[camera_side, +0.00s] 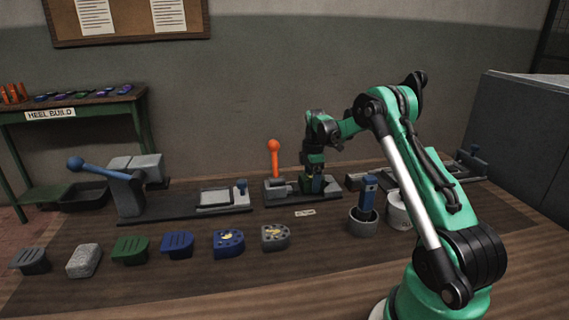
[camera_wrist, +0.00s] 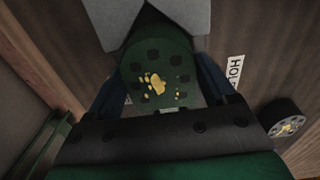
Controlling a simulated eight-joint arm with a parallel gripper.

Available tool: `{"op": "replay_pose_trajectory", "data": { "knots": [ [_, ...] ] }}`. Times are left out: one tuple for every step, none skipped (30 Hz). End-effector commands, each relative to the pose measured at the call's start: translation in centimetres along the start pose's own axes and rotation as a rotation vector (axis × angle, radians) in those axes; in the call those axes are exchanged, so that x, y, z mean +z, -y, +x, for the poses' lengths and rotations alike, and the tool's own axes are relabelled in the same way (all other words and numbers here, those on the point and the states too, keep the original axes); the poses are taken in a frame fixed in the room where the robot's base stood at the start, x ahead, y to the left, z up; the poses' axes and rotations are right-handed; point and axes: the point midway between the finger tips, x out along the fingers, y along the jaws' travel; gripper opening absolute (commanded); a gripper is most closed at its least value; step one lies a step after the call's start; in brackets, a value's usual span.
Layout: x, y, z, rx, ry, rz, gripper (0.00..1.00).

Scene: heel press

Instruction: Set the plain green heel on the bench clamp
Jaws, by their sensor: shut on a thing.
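My gripper (camera_side: 314,176) is at the bench clamp (camera_side: 276,194), the grey fixture with an upright orange lever, in the side view. In the wrist view my gripper (camera_wrist: 165,98) is shut on a green heel (camera_wrist: 158,62) with dark holes and yellow spots on its face. A grey block covers its top edge there. I cannot tell whether the heel touches the clamp's seat. Another green heel (camera_side: 130,249), with grooves and no yellow spots, lies in the row on the bench.
Other heels lie in the front row, including a grey spotted one (camera_side: 275,236). A blue-handled tool stands in a dark pot (camera_side: 363,221) beside a white pot (camera_side: 398,209). A press with a blue-knobbed lever (camera_side: 125,190) is at left. A small label card (camera_side: 305,212) lies before the clamp.

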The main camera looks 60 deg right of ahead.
Motion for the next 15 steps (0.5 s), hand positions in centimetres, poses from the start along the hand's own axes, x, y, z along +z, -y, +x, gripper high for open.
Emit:
{"op": "replay_pose_trajectory", "data": {
  "knots": [
    [0.0, 0.0, 0.08, 0.0, 0.0, 0.0, 0.04],
    [0.0, 0.0, 0.13, 0.0, 0.0, 0.0, 0.04],
    [0.0, -0.01, 0.19, 0.0, 0.0, 0.0, 0.04],
    [0.0, -0.01, 0.23, 0.0, 0.0, 0.0, 0.04],
    [0.0, -0.01, 0.28, 0.0, 0.0, 0.0, 0.04],
    [0.0, -0.01, 0.34, 0.0, 0.0, 0.0, 0.04],
    [0.0, -0.01, 0.39, 0.0, 0.0, 0.0, 0.04],
    [0.0, -0.02, 0.43, 0.0, 0.0, 0.0, 0.04],
    [0.0, -0.02, 0.49, 0.0, 0.0, 0.0, 0.04],
    [0.0, -0.02, 0.54, 0.0, 0.0, 0.0, 0.04],
    [0.0, -0.02, 0.58, 0.0, 0.0, 0.0, 0.04],
    [0.0, -0.02, 0.65, 0.0, 0.0, 0.0, 0.04],
    [0.0, -0.01, 0.69, 0.0, 0.0, 0.0, 0.04],
    [0.0, -0.01, 0.74, 0.0, 0.0, 0.0, 0.04],
    [0.0, -0.01, 0.8, 0.0, 0.0, 0.0, 0.04]
  ]
}}
